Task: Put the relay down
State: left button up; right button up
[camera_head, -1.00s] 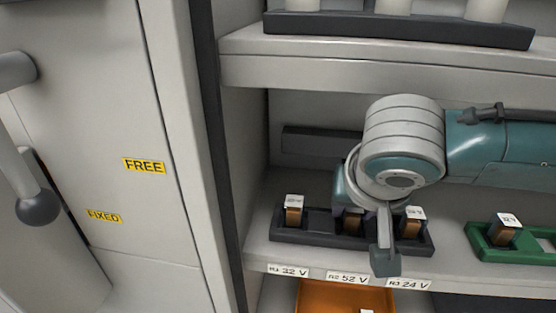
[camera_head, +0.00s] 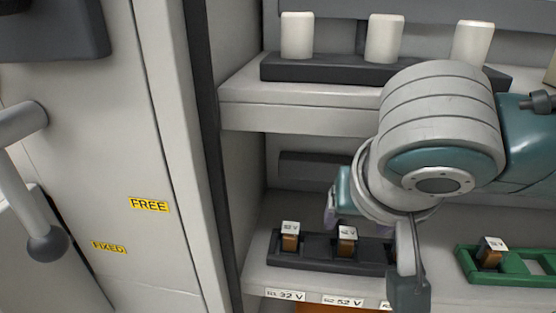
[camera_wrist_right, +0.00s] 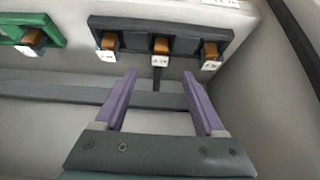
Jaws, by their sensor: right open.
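A dark tray (camera_head: 318,255) stands on the middle shelf. Brown relays with white labels stand in it: a left one (camera_head: 290,240) and a middle one (camera_head: 347,240). The third is hidden behind my right arm in the head view but shows in the right wrist view (camera_wrist_right: 108,42). The middle relay also shows there (camera_wrist_right: 160,47), beyond my right gripper (camera_wrist_right: 159,75). Its purple fingers are spread wide with nothing between them. Another relay (camera_head: 490,252) stands in a green tray (camera_head: 468,262) to the right. My left gripper is out of view.
Above, a shelf (camera_head: 240,92) carries a dark rack (camera_head: 330,72) with several white cylinders. A dark post and grey panel with FREE (camera_head: 149,205) and FIXED labels and a knobbed lever (camera_head: 46,243) are at left. Voltage labels (camera_head: 342,301) line the shelf edge.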

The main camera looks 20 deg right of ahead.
jog(key=s+a+n+g+y, duration=0.1)
jog(key=s+a+n+y, duration=0.35)
jog(key=s+a, duration=0.4)
jog(key=s+d+f+n+g, duration=0.1)
jog(key=s+d+n, duration=0.2)
jog(key=s, duration=0.5)
jog(key=shift+s+d+n+h+p, duration=0.35)
jog(key=shift+d+h, duration=0.1)
jog(key=shift+d, duration=0.45)
jog(key=shift+f, duration=0.1)
